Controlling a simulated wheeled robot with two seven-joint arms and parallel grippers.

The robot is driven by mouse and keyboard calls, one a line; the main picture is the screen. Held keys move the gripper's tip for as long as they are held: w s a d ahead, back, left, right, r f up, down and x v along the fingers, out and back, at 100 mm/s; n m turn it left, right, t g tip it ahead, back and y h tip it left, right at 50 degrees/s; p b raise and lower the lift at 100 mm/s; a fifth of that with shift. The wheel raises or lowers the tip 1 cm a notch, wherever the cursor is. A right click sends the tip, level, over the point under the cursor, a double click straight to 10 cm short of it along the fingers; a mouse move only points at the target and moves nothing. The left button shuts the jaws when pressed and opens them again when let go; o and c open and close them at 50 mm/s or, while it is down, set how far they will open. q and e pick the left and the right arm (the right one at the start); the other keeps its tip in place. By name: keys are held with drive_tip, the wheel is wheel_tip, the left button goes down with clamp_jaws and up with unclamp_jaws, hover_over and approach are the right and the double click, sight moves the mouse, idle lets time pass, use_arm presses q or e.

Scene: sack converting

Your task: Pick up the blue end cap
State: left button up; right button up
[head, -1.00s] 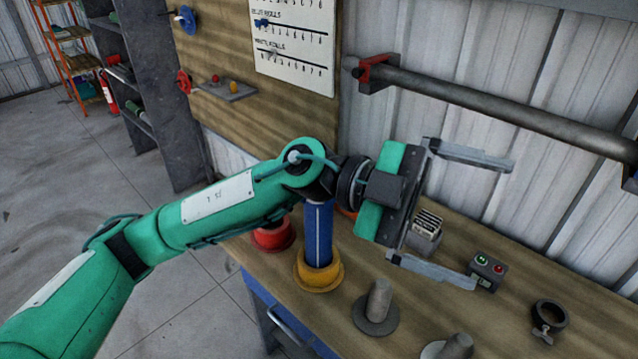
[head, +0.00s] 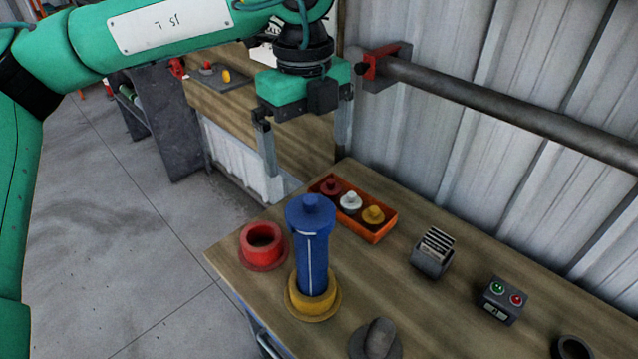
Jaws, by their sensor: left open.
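The tube stands in a yellow flanged ring (head: 313,300) on the bench. My left gripper (head: 308,170) points down with its two fingers spread and nothing between them. In the picture it is just above the cap, and its fingers do not appear to touch it. How far behind the cap the fingers are is hard to tell. My right gripper is not in view.
An orange tray (head: 381,232) behind the tube holds red, white and yellow caps. A red flanged ring (head: 264,247) stands left of the tube. A card holder (head: 433,254), a button box (head: 502,300) and a grey peg (head: 377,342) are to the right. A pipe (head: 500,107) runs along the wall.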

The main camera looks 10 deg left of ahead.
use_arm(q)
drive_tip(key=shift+s+a+f+p, duration=0.15)
drive_tip(key=shift+s+f+p, duration=0.05)
drive_tip(key=shift+f, duration=0.3)
drive_tip(key=shift+s+a+f+p, duration=0.1)
drive_tip(key=shift+s+f+p, duration=0.05)
drive_tip(key=shift+f, duration=0.3)
hover_over(311, 199)
drive_tip(key=f, duration=0.4)
drive_tip(key=shift+s+a+f+p, duration=0.25)
drive_tip(key=shift+a+f+p, duration=0.1)
drive_tip(key=shift+p, duration=0.05)
drive_tip(key=shift+w+f, duration=0.1)
drive_tip(key=shift+f, duration=0.4)
drive_tip(key=shift+d+f+p, duration=0.25)
drive_tip(key=shift+f+p, duration=0.5)
drive_tip(key=shift+f, duration=0.05)
wheel_tip(311, 199, down, 3)
drive_tip(key=shift+w+d+r+p, duration=0.1)
drive_tip(key=shift+p, duration=0.25)
drive_tip(key=shift+f, duration=0.4)
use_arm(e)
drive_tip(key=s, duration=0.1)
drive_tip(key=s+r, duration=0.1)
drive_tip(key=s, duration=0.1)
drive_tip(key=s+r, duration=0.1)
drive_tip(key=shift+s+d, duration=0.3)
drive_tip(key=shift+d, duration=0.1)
